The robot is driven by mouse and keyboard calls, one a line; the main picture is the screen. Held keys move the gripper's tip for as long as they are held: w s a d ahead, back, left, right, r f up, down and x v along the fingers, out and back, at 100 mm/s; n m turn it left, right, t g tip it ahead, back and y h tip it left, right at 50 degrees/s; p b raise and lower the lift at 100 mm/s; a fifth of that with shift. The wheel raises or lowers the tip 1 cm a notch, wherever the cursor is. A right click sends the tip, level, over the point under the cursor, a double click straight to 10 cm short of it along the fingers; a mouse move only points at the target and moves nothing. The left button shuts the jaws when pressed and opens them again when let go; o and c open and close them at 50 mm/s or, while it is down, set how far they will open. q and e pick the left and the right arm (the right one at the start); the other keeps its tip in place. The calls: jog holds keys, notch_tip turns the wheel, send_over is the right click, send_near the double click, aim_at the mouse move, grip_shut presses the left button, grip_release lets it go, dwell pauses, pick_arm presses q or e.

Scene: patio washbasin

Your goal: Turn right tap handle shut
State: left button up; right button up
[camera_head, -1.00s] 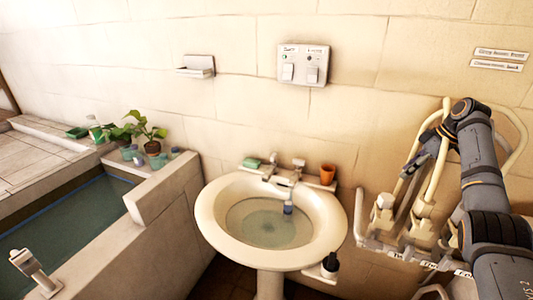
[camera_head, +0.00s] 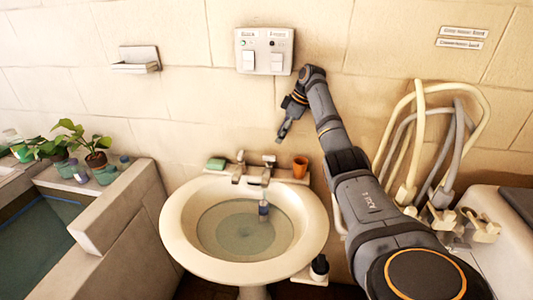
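The white washbasin (camera_head: 175,228) stands against the tiled wall with water in its bowl. Two metal taps rise from its back rim. The right tap handle (camera_head: 269,160) is at the top of the right tap, left of an orange cup. The left tap handle (camera_head: 240,157) is beside a green block. My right gripper (camera_head: 281,138) points down, above and slightly right of the right tap handle, apart from it. Its fingers are small and seen side-on, so I cannot tell whether they are open. My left gripper is not in view.
The orange cup (camera_head: 300,167) and green block (camera_head: 216,164) stand on the basin's back ledge. A switch panel (camera_head: 264,51) is on the wall above. Thick pale hoses (camera_head: 418,140) hang at the right. A small dark bottle (camera_head: 319,266) sits near the basin's right front.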

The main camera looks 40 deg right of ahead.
aim_at(271, 156)
jog(key=x, duration=0.4)
jog(key=p+x, duration=0.1)
jog(key=x, duration=0.4)
jog(key=shift+s+a+f, duration=0.1)
jog(key=shift+s+f, duration=0.05)
jog(key=shift+f, duration=0.15)
grip_shut()
